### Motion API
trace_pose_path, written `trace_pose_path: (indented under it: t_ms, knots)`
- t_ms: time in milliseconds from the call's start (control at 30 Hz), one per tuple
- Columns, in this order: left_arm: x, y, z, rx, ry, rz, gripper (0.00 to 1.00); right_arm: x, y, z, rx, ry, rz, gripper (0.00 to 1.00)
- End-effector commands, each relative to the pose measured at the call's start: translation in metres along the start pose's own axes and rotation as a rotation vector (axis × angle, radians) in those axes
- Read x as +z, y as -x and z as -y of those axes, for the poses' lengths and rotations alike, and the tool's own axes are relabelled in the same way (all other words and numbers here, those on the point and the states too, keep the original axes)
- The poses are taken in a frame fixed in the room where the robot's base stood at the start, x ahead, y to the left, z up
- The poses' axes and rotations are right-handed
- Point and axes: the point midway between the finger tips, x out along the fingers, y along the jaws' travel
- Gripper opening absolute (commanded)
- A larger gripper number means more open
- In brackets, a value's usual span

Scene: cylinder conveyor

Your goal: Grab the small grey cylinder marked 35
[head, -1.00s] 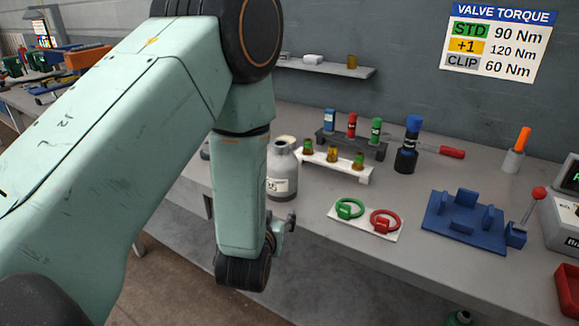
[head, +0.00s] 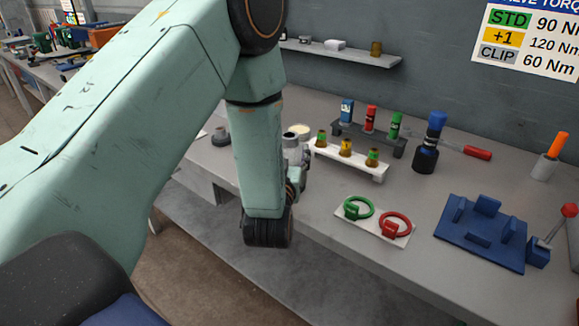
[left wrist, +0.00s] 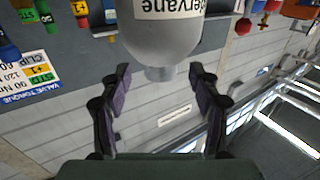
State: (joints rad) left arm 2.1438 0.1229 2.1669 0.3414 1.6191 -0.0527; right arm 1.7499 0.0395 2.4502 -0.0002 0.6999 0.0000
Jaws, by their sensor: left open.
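The small grey cylinder (left wrist: 160,38) is at the top middle of the left wrist view, which shows the scene upside down. Its white label shows letters ending in "dervane"; the 35 is out of sight now. Its narrow neck (left wrist: 160,73) lies in line with the gap between the fingertips, with space on both sides. My left gripper (left wrist: 160,75) is open and holds nothing. In the head view, my arm and gripper hide most of the cylinder; its pale top (head: 299,129) shows. My right gripper is not in view.
A white rack (head: 378,177) with several amber bottles stands just right of the cylinder. Behind it is a dark rack (head: 398,151) with blue, red and green tubes. A plate with green and red rings (head: 372,222) and a blue fixture (head: 480,235) sit farther right.

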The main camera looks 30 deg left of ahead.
Motion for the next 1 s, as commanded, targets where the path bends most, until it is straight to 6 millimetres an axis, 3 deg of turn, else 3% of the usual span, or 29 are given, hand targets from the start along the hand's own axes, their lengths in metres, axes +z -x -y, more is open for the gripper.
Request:
trace_pose_path:
  t_ms: [300,633,1000]
  knots:
    - [-0.003,-0.043,0.004,-0.002,0.0,0.0,0.62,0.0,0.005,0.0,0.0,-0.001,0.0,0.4]
    - [-0.003,-0.049,0.001,0.0,-0.002,0.001,0.62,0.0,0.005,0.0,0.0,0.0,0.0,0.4]
    - [-0.003,-0.049,0.002,0.0,-0.001,0.001,0.3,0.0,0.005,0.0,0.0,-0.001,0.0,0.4]
